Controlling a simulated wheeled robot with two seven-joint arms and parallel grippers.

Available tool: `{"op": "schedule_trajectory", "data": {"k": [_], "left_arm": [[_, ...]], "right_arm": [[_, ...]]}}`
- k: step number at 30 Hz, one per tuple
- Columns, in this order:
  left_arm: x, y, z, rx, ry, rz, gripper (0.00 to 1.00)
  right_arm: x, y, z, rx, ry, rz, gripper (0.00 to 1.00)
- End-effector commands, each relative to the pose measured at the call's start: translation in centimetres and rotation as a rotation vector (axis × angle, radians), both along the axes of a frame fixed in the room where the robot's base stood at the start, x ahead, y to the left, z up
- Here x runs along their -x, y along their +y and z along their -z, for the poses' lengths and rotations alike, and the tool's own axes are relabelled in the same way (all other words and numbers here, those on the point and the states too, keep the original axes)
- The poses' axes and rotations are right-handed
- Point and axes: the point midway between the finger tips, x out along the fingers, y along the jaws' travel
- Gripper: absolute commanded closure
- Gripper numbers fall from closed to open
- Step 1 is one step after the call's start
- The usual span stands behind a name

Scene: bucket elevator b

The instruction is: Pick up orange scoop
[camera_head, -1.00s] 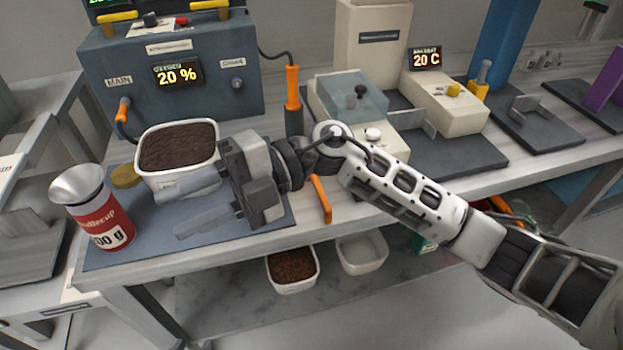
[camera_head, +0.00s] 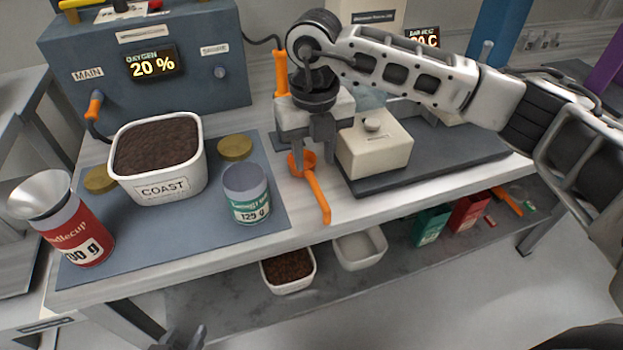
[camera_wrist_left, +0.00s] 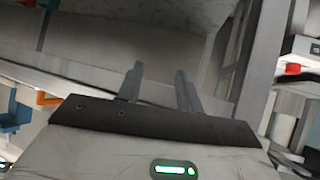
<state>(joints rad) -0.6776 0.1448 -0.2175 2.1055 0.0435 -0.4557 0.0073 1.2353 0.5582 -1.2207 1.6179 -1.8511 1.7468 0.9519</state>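The orange scoop (camera_head: 322,200) lies on the grey bench, right of the blue mat, its handle reaching the front edge. My right gripper (camera_head: 311,160) points down over the scoop's round end and partly covers it. Its two fingers are apart, with orange showing between them; I cannot tell whether they touch the scoop. My left gripper (camera_head: 185,338) shows only as a dark tip at the bottom of the head view. In the left wrist view my left gripper (camera_wrist_left: 158,85) is open and empty, its fingers apart.
A cream box (camera_head: 375,150) is close right of the scoop. Tubs (camera_head: 360,250) sit on the lower shelf.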

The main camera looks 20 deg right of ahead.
Motion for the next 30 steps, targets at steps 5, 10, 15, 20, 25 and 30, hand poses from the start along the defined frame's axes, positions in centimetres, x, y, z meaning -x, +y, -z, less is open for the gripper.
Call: {"op": "schedule_trajectory", "data": {"k": [5,10,15,20,25,30], "left_arm": [[0.1,0.0,0.0,-0.005,0.003,0.002,0.64],[0.0,0.1,-0.2,-0.007,0.003,0.002,0.64],[0.1,0.2,-0.4,-0.020,0.008,0.004,0.64],[0.2,0.3,-0.1,-0.025,0.014,0.006,0.64],[0.1,0.3,-0.1,-0.026,0.011,0.007,0.64],[0.1,0.3,-0.2,-0.026,0.010,0.007,0.64]], "right_arm": [[0.0,0.0,2.0,0.000,0.001,0.000,0.62],[0.2,0.0,3.2,-0.001,0.003,-0.001,0.62],[0.5,0.0,5.8,-0.001,0.004,-0.001,0.62],[0.4,0.0,7.3,-0.002,0.001,0.000,0.62],[0.4,0.0,7.6,-0.002,0.000,-0.001,0.62],[0.4,0.0,7.5,-0.002,0.000,-0.001,0.87]]}}
